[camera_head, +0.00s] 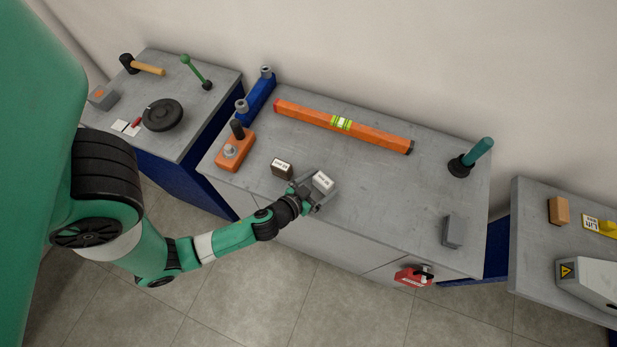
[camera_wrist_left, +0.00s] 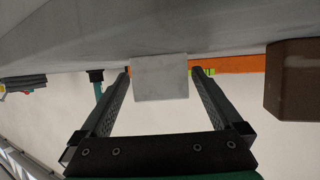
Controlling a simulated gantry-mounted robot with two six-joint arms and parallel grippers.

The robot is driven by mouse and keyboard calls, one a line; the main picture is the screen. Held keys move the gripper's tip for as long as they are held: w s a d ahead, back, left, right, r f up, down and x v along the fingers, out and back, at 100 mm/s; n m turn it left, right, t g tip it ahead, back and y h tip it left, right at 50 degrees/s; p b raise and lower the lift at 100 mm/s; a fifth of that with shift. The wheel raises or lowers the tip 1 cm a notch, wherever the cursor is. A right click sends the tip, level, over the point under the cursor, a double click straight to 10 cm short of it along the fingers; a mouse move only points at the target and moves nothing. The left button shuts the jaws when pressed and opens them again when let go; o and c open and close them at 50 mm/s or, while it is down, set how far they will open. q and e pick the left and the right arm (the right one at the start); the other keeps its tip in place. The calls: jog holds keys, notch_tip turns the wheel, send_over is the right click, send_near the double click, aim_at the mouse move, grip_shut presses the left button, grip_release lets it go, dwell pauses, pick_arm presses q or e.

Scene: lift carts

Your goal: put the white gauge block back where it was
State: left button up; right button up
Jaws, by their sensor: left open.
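The white gauge block (camera_head: 322,181) stands on the middle grey worktop, near its front edge, with a label on top. My left gripper (camera_head: 316,192) reaches in from the front left and is right at the block. In the left wrist view the block (camera_wrist_left: 160,77) sits between the tips of the two open fingers (camera_wrist_left: 160,85), with a gap visible on each side. My right gripper is out of view. The spot the block came from is not marked in these frames.
A dark brown labelled block (camera_head: 282,168) stands just left of the gripper. An orange level (camera_head: 370,134) lies behind. A grey block (camera_head: 453,231) stands at the front right, a teal-handled tool (camera_head: 478,152) at the back right. The worktop between them is clear.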

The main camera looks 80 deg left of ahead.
pick_arm(q)
jog(key=b+v, duration=0.1)
jog(key=v, duration=0.8)
jog(key=p+v, duration=0.2)
jog(key=p, duration=0.1)
jog(key=shift+p, duration=0.3)
